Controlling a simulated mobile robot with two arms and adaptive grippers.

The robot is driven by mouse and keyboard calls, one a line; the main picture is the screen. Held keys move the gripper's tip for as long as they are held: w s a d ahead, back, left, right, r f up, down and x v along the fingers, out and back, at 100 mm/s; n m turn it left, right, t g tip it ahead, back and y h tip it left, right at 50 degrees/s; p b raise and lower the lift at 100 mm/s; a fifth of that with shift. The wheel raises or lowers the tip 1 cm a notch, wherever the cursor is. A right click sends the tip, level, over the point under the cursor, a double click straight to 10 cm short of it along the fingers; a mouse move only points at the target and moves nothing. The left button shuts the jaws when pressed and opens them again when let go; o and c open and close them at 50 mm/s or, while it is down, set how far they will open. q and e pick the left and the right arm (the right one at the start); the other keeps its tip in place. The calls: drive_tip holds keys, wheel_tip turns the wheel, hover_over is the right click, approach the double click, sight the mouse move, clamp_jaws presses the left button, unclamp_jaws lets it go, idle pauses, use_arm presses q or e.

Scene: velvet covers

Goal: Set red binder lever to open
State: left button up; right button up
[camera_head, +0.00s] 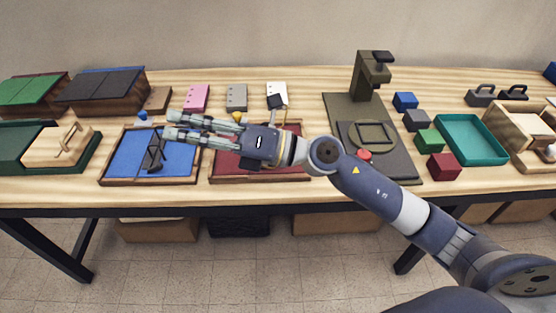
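The red binder (232,170) lies on the table as a dark red panel in a brown frame, right of the blue binder (125,150). My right arm crosses over it from the right and covers much of its middle. I cannot make out the red binder's lever clearly. A small dark piece (275,101) shows just behind the arm near the binder's back edge; I cannot tell whether it belongs to the lever. My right gripper (169,125) points left with its fingers apart, seemingly empty, its tips above the blue binder's back right part. My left gripper is not in view.
A black lever mechanism (155,155) stands on the blue binder. Pink (196,97), grey (236,97) and white punched cards lie behind. A dark press (370,75) on its base, several coloured blocks and a teal tray (471,139) are to the right.

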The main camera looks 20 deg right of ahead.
drive_tip(key=w+d+f+n+g+h, duration=0.2)
drive_tip(key=d+f+n+g+h, duration=0.35)
drive_tip(key=f+n+h, duration=0.4)
drive_tip(key=w+d+f+t+h, duration=0.1)
drive_tip(key=w+d+f+h, duration=0.15)
drive_tip(key=d, duration=0.55)
drive_tip(key=w+d+f+t+h, duration=0.15)
drive_tip(key=d+h, duration=0.25)
drive_tip(key=d, duration=0.4)
drive_tip(key=shift+m+g, duration=0.25)
drive_tip(key=shift+g, duration=0.25)
drive_tip(key=x, duration=0.7)
drive_tip(key=p+x, duration=0.1)
drive_tip(key=x, duration=0.2)
drive_tip(key=shift+s+f, duration=0.2)
drive_tip(key=shift+f, duration=0.3)
drive_tip(key=shift+c, duration=0.2)
drive_tip(key=shift+a, duration=0.1)
clamp_jaws()
